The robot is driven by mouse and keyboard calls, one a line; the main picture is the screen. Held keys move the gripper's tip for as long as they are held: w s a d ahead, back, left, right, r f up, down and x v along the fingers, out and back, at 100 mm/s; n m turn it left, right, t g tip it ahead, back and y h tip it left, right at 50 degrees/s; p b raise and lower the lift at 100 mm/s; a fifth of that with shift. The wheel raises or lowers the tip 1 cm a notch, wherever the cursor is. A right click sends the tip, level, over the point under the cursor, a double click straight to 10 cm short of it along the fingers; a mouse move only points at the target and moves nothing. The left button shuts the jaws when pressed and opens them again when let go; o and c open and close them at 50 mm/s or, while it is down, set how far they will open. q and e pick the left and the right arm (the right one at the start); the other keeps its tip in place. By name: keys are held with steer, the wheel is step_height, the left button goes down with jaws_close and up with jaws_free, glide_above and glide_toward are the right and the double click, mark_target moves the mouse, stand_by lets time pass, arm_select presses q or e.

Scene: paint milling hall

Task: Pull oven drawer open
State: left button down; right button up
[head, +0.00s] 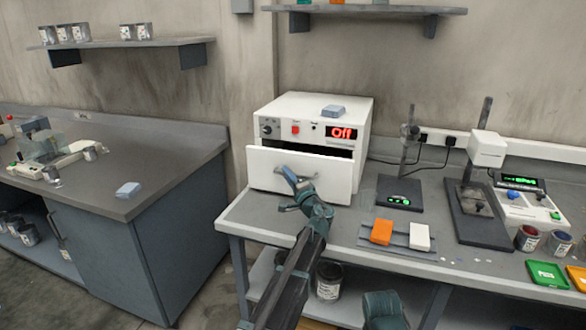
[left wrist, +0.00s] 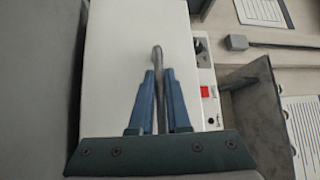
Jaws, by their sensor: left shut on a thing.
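The white oven (head: 318,112) stands on the bench with its red display reading "Off". Its white drawer front (head: 333,178) stands a little out from the body, with a dark gap along its top edge. My left gripper (head: 291,182) reaches up to the drawer front from below. In the left wrist view, the blue fingers of the left gripper (left wrist: 158,85) are shut on the grey drawer handle (left wrist: 157,55), one finger on each side. The white drawer front (left wrist: 118,60) fills the area behind them. The drawer's inside is mostly hidden.
To the right on the bench (head: 340,228) are a dark scale (head: 399,194), an orange block (head: 381,231) and a white block (head: 419,236). A grey cabinet (head: 115,255) stands left, across a floor gap.

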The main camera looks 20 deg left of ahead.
arm_select(q)
steer(key=s, duration=1.6)
steer(key=shift+a, duration=0.25)
steer(key=c, duration=0.9)
jaws_free()
